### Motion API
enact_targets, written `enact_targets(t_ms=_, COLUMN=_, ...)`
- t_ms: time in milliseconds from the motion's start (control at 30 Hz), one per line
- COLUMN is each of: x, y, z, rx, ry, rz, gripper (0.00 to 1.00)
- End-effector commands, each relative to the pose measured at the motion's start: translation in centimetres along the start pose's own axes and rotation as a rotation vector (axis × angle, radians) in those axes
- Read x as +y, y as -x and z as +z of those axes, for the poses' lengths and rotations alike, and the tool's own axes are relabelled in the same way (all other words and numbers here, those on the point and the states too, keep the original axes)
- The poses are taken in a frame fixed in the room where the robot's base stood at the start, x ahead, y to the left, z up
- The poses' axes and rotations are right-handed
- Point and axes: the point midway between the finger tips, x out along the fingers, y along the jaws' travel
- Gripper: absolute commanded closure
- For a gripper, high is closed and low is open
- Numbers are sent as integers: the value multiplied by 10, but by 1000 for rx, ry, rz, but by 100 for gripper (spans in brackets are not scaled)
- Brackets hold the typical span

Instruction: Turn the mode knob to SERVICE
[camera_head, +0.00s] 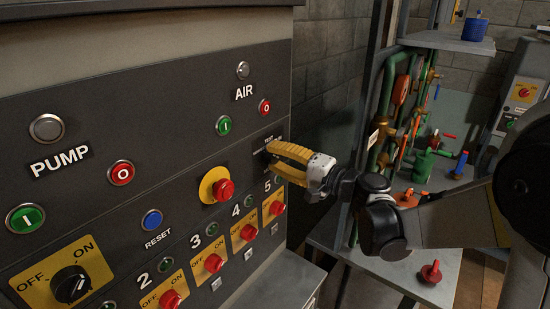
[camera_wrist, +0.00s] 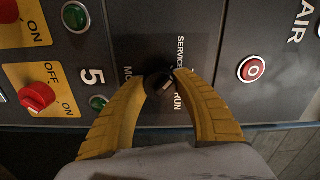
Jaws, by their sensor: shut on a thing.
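The mode knob (camera_wrist: 157,84) is a small dark knob on the grey panel.
Close by are the green AIR button (camera_head: 224,125), the red AIR button (camera_head: 265,107), the red emergency button (camera_head: 224,190) and red switch 5 (camera_head: 276,207). Pipes and valves (camera_head: 405,120) stand behind my arm. A shelf (camera_head: 400,275) lies below it.

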Motion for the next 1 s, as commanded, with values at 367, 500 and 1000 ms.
enact_targets(t_ms=367, x=0, y=0, z=0, rx=-1, ry=43, rz=1, gripper=96)
enact_targets(t_ms=500, x=0, y=0, z=0, rx=-1, ry=43, rz=1, gripper=96)
enact_targets(t_ms=1000, x=0, y=1, z=0, rx=0, ry=42, rz=0, gripper=41)
